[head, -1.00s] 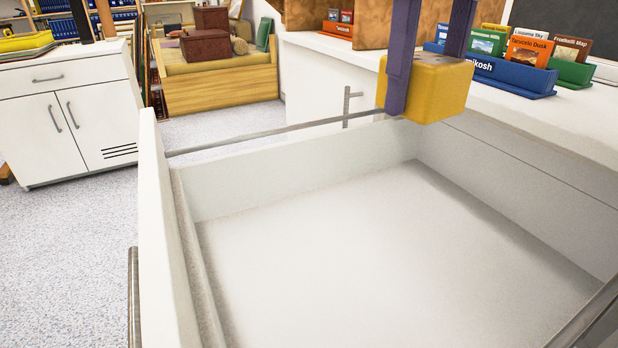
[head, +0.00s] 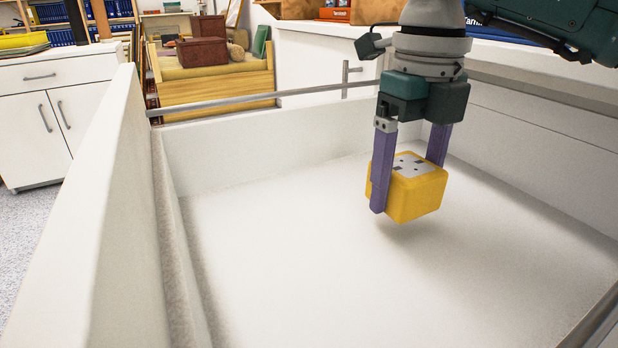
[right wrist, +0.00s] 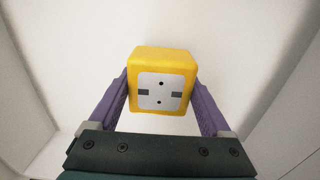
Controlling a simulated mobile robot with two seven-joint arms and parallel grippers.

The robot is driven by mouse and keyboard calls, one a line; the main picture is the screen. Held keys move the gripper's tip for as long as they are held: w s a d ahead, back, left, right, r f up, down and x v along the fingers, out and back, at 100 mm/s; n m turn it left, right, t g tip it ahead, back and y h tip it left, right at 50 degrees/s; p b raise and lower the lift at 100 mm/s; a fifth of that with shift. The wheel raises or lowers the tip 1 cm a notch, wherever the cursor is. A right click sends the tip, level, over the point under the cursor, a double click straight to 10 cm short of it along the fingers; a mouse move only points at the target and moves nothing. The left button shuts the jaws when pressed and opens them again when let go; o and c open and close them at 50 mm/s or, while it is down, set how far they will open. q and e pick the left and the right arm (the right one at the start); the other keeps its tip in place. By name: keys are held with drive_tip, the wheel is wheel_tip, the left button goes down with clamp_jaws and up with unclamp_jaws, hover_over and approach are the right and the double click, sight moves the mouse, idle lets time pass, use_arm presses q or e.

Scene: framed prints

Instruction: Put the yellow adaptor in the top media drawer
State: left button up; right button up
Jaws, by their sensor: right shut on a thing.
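The yellow adaptor (head: 419,196) is a rounded cube with a grey plate on its top. My right gripper (head: 409,185) is shut on it, with one purple finger on each side. The adaptor hangs inside the open drawer (head: 290,270), a little above its white floor, with a soft shadow below it. In the right wrist view the adaptor (right wrist: 162,82) sits between the purple fingers (right wrist: 162,95), its grey plate facing the camera. My left gripper is not in view.
A thin metal rail (head: 265,101) runs above the drawer's far wall. A white cabinet (head: 60,110) stands at the left, and a wooden box bench (head: 210,85) stands at the back. The drawer floor around the adaptor is empty.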

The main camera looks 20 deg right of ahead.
sight(410, 165)
drive_tip(key=shift+f+b, duration=0.6)
drive_tip(key=shift+f, duration=1.15)
drive_tip(key=shift+f, duration=0.2)
drive_tip(key=o, duration=1.5)
drive_tip(key=shift+r, duration=0.15)
wheel_tip(410, 165, up, 11)
drive_tip(key=p, duration=0.5)
drive_tip(key=shift+p, duration=0.3)
drive_tip(key=shift+r, duration=0.6)
